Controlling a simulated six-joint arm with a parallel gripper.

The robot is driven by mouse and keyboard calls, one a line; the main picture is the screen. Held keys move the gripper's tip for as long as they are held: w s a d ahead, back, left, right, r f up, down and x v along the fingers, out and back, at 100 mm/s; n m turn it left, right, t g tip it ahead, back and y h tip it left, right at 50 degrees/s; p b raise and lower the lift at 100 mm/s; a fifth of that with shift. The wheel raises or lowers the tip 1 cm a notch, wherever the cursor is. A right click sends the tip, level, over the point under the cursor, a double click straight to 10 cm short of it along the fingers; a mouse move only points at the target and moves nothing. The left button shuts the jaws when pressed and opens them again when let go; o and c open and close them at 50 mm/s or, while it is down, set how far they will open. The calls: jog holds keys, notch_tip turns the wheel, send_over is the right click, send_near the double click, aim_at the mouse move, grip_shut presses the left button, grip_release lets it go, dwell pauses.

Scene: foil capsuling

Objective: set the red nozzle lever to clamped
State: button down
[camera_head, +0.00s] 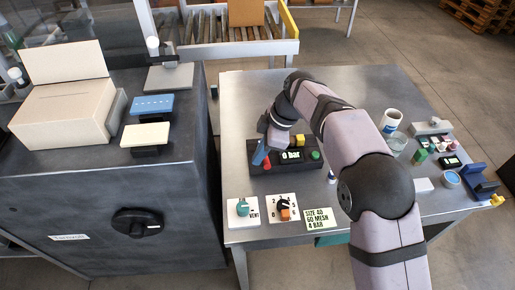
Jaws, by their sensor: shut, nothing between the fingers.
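My gripper (262,148) points down at the left end of a black control box (289,170) on the steel table. It is shut, and its tips are small and partly blurred into a blue part beside them. A small red part (267,162) shows right beside the tips on the box; I cannot tell whether it is the nozzle lever or a button, nor whether the tips touch it. The box has a display (291,156) reading 0 bar and a green button (315,155). I cannot make out the lever's setting.
A white mug (391,121), a glass (397,143) and a blue fixture (478,181) stand to the right. The table's back left is clear.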

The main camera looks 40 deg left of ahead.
notch_tip(320, 180, up, 10)
jog(key=shift+w+d+b, duration=0.15)
jog(key=shift+d+b, duration=0.05)
jog(key=shift+b, duration=0.25)
dwell(0.5)
jog(key=w+d+f+m+t, duration=0.15)
jog(key=d+m, duration=0.25)
jog(key=d, duration=0.5)
jog(key=w+d+f+m+h, duration=0.1)
jog(key=w+d+f+m, duration=0.15)
jog(key=d+m, duration=0.45)
jog(key=w+d+f+m+t, duration=0.1)
jog(key=w+d+m, duration=0.15)
jog(key=d, duration=0.85)
jog(key=s+d+f+m, duration=0.2)
jog(key=s+d+m, duration=0.2)
jog(key=s+d, duration=0.1)
jog(key=s+d+f+m+h, duration=0.1)
jog(key=s+d+f+m, duration=0.2)
jog(key=d, duration=0.5)
jog(key=s+d+f+m+h, duration=0.1)
jog(key=s+d+f+m, duration=0.2)
jog(key=s+d+m, duration=0.2)
jog(key=shift+s+d+f, duration=0.25)
jog(key=shift+s+d, duration=0.8)
jog(key=shift+d, duration=0.2)
